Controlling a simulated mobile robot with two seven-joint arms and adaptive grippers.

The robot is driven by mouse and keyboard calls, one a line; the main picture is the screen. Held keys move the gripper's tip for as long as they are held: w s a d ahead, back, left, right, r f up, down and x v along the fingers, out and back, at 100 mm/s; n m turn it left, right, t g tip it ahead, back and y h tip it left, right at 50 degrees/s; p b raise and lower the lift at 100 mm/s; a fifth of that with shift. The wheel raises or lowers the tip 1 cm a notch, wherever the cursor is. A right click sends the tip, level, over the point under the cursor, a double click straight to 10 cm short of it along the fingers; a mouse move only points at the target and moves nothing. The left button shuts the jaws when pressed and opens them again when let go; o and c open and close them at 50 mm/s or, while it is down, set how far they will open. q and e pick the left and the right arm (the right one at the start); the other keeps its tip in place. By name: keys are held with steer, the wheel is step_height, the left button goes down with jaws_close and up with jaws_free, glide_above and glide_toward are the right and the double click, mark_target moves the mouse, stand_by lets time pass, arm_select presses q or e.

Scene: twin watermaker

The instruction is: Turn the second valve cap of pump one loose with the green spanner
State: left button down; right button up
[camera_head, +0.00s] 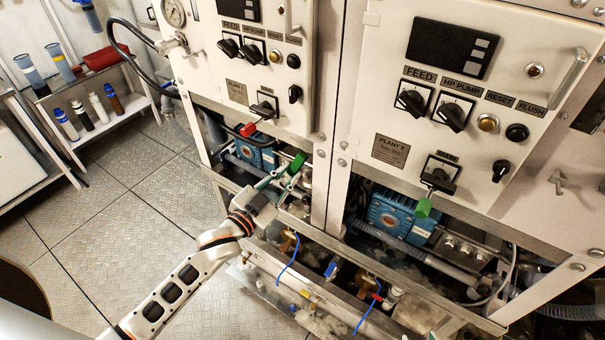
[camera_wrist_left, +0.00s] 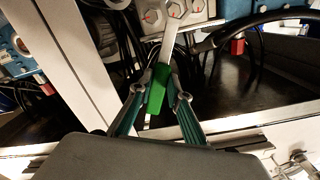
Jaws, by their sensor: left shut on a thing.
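My left gripper (camera_head: 281,180) reaches into the opening under the left panel and is shut on the green spanner (camera_head: 297,163). In the left wrist view the green handle (camera_wrist_left: 156,92) sits between the two fingertips (camera_wrist_left: 160,90). The spanner's metal shaft (camera_wrist_left: 170,42) points up toward a row of hexagonal valve caps (camera_wrist_left: 175,9) on a metal block. The spanner's head is at or beyond the top edge there, so I cannot tell whether it is around a cap. The blue pump one (camera_head: 255,154) is partly visible behind the frame. My right gripper is not in view.
A steel frame rail (camera_head: 320,262) runs below the opening, and an upright post (camera_head: 338,130) stands to its right. A black hose (camera_wrist_left: 250,28) passes close to the caps. A second blue pump (camera_head: 402,214) lies right. Floor (camera_head: 125,185) at left is clear.

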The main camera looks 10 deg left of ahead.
arm_select(q)
steer(key=shift+r, duration=0.1)
steer(key=shift+w+d, duration=0.1)
steer(key=shift+w, duration=0.55)
steer(key=shift+w+d, duration=0.1)
steer(key=shift+w, duration=0.15)
steer(key=shift+w+d+b, duration=0.2)
steer(key=shift+w+b, duration=0.1)
steer(key=shift+w, duration=0.15)
steer(key=shift+w+d+b, duration=0.2)
steer(key=shift+w+b, duration=0.1)
steer(key=shift+w, duration=0.2)
steer(key=shift+s, duration=0.1)
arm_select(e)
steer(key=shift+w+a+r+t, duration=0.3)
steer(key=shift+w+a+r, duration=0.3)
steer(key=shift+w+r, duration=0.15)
arm_select(q)
steer(key=shift+p, duration=0.35)
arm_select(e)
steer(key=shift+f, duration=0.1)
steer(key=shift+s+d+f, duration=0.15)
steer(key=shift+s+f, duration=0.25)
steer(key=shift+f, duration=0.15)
